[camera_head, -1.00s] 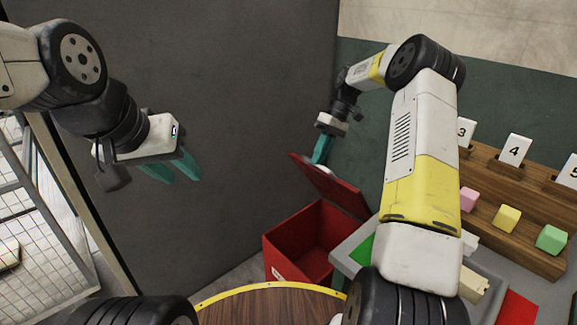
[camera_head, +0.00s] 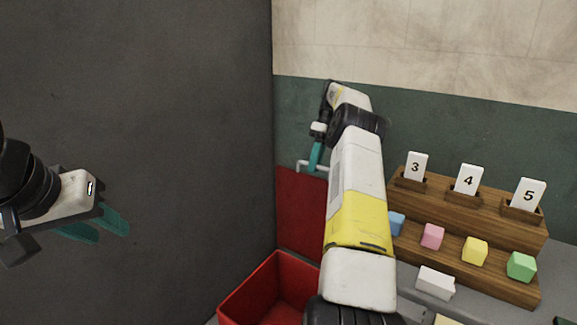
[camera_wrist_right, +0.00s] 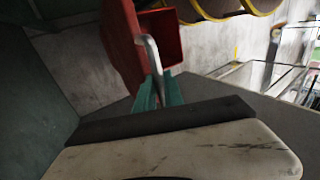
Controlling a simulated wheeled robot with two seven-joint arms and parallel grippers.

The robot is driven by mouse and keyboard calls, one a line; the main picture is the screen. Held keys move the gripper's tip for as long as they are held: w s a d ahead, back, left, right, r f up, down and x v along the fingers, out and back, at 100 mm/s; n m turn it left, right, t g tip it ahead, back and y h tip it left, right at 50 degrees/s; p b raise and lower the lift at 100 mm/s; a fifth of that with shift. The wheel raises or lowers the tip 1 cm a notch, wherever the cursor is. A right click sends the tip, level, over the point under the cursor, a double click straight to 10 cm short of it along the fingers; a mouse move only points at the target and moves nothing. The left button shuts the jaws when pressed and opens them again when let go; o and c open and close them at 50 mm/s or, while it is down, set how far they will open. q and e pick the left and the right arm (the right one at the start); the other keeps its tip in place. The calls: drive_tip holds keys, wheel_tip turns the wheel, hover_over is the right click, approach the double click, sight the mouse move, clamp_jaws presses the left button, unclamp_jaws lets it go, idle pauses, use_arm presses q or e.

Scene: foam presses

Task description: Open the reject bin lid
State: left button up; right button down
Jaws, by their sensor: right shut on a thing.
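The red reject bin (camera_head: 240,298) stands at the bottom centre of the head view, and its open box also shows in the right wrist view (camera_wrist_right: 172,32). Its red lid (camera_head: 300,208) stands about upright at the back of the bin, close to the green wall. A pale metal handle (camera_head: 303,166) is at the lid's top edge. My right gripper (camera_head: 316,158) is shut on this handle, and the handle (camera_wrist_right: 150,50) shows between the teal fingers in the wrist view. My left gripper (camera_head: 102,228) hangs empty at the left, its teal fingers apart.
A wooden rack (camera_head: 470,225) with cards 3, 4 and 5 and blue, pink, yellow and green foam blocks stands to the right. A white block (camera_head: 435,282) lies on the grey surface before it. A dark wall (camera_head: 140,110) fills the left side.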

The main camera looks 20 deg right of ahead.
drive_tip(key=shift+d+f, duration=0.3)
drive_tip(key=c, duration=1.5)
unclamp_jaws()
drive_tip(key=shift+w, duration=0.1)
drive_tip(key=shift+c, duration=0.2)
drive_tip(key=shift+o, duration=0.4)
drive_tip(key=shift+r, duration=0.1)
drive_tip(key=shift+a+r, duration=0.1)
